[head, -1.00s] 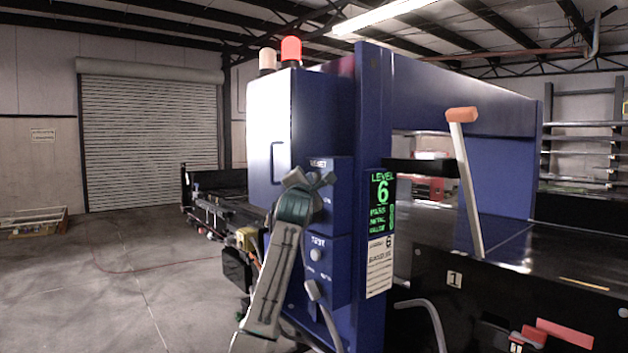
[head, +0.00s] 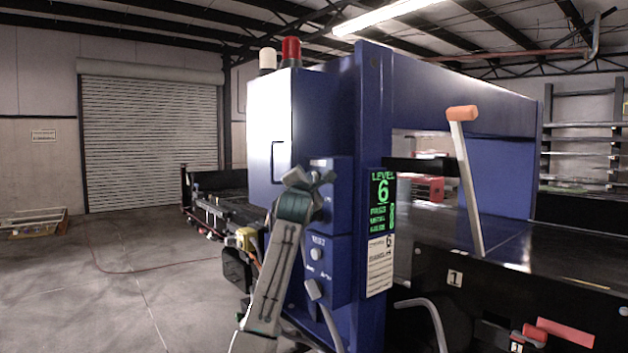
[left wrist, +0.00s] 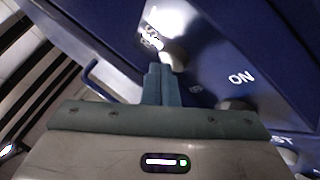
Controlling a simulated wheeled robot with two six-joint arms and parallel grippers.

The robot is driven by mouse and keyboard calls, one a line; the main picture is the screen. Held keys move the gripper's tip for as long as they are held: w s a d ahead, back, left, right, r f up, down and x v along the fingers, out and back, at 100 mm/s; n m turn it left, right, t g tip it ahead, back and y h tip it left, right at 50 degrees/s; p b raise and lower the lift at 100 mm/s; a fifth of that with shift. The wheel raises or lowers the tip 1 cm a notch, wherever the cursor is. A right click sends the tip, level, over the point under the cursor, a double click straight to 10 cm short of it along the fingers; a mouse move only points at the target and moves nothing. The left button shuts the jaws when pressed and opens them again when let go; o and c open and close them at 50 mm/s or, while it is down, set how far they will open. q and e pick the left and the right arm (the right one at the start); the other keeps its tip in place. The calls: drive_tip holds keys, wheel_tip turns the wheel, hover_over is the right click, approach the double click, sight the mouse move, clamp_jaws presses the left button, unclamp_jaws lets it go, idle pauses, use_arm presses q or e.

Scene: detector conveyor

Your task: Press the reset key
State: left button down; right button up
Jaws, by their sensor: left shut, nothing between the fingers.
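The reset key is on the upper blue control box (head: 339,200) on the detector's front side. My left gripper (head: 322,180) is in front of this box and hides most of the key in the head view. In the left wrist view the shut, empty fingers (left wrist: 160,78) point at a pale rounded key or knob (left wrist: 173,55) on the blue panel. The fingertips are at or very close to it; I cannot tell whether they touch. The letters "ON" (left wrist: 241,77) show to its right. My right gripper is not in view.
A lower box with a round button (head: 316,254) is below. A green display (head: 381,200) reads level 6. A red beacon (head: 291,51) and a pale one (head: 267,60) stand on top. An orange-handled lever (head: 466,180) rises by the conveyor. The floor at left is mostly clear.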

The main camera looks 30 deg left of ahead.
use_arm(q)
drive_tip(key=shift+s+a+b, duration=0.2)
drive_tip(key=shift+s+b, duration=0.1)
drive_tip(key=shift+s, duration=0.25)
drive_tip(key=s+b, duration=0.1)
drive_tip(key=s+a+b, duration=0.1)
drive_tip(key=s, duration=0.1)
drive_tip(key=s+a+b, duration=0.1)
drive_tip(key=shift+s, duration=0.35)
idle(0.6)
